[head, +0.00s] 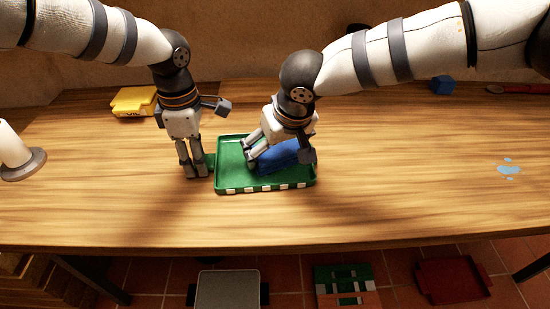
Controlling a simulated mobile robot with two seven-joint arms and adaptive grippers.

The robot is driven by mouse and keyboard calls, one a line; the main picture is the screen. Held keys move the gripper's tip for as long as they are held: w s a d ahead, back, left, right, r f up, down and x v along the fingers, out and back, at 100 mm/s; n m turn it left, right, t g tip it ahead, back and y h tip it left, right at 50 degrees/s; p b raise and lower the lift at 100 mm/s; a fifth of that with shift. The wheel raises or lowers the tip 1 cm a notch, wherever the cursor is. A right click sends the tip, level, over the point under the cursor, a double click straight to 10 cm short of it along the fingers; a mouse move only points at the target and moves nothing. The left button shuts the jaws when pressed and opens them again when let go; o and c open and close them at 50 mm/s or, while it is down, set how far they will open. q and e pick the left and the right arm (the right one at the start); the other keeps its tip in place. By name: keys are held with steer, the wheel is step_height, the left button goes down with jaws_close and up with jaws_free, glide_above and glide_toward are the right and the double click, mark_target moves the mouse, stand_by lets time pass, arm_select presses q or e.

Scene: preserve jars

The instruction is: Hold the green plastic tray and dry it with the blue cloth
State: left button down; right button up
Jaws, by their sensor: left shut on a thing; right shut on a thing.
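The green plastic tray (230,180) lies flat on the wooden table, with white marks along its front rim. My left gripper (195,172) points down at the tray's left side and is shut on its edge there. The blue cloth (283,158) is bunched up inside the tray, in its middle to right part. My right gripper (254,160) reaches down over the tray and is shut on the cloth. The gripper and wrist hide part of the cloth and the tray's back right.
A yellow box (134,101) stands at the back left. A white cylinder on a grey base (22,163) is at the left edge. A blue cube (441,85) and a red item (518,88) lie back right. A light blue wet-looking patch (509,168) marks the right. The table's front is clear.

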arm_select(q)
steer(key=shift+s+a+f, duration=0.1)
steer(key=shift+f, duration=0.15)
arm_select(e)
steer(key=shift+s+a, duration=0.1)
steer(key=shift+a, duration=1.1)
steer(key=shift+d+f, duration=0.1)
arm_select(q)
steer(key=shift+a, duration=0.1)
arm_select(e)
steer(key=shift+d, duration=1.65)
steer(key=shift+a, duration=0.25)
steer(key=shift+a, duration=1.5)
